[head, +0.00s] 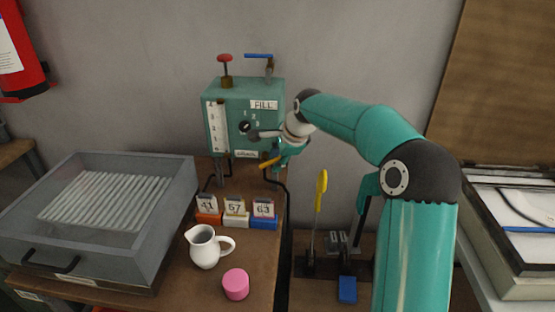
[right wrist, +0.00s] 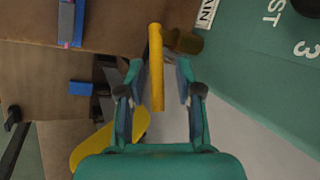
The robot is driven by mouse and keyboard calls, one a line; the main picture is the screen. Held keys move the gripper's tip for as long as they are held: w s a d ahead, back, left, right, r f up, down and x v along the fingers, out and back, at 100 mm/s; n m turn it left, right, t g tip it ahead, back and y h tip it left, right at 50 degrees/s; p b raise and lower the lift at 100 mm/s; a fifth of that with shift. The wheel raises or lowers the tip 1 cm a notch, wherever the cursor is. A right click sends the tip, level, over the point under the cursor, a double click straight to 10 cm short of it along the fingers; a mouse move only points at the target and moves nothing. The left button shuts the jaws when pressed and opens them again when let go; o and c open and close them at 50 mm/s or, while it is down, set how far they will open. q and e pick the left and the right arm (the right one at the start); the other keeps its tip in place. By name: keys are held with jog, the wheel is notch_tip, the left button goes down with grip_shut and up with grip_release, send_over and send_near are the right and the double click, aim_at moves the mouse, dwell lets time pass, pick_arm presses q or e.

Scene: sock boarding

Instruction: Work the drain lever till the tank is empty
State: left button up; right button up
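The green tank (head: 243,115) stands at the back of the bench, with a FILL label and a white level scale (head: 216,127) on its left front. The liquid level is too small to read. The yellow drain lever (head: 270,162) sticks out at the tank's lower right, below the drain label. In the right wrist view the yellow lever (right wrist: 156,80) lies between the two fingers, with gaps visible at both sides. My right gripper (head: 288,152) is open around it; in the head view its fingers are partly hidden by the wrist. My left gripper is not in view.
A grey ribbed basin (head: 170,215) fills the left of the bench. A white jug (head: 207,248), a pink cylinder (head: 236,284) and number cards (head: 235,208) stand in front of the tank. A tall yellow-handled lever (head: 320,190) rises right of the bench.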

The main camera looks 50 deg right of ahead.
jog(key=shift+s+a, duration=0.1)
jog(key=d+v, duration=0.1)
jog(key=v, duration=1)
jog(key=shift+s+a+r, duration=0.15)
jog(key=shift+a+r, duration=0.15)
jog(key=shift+a, duration=0.15)
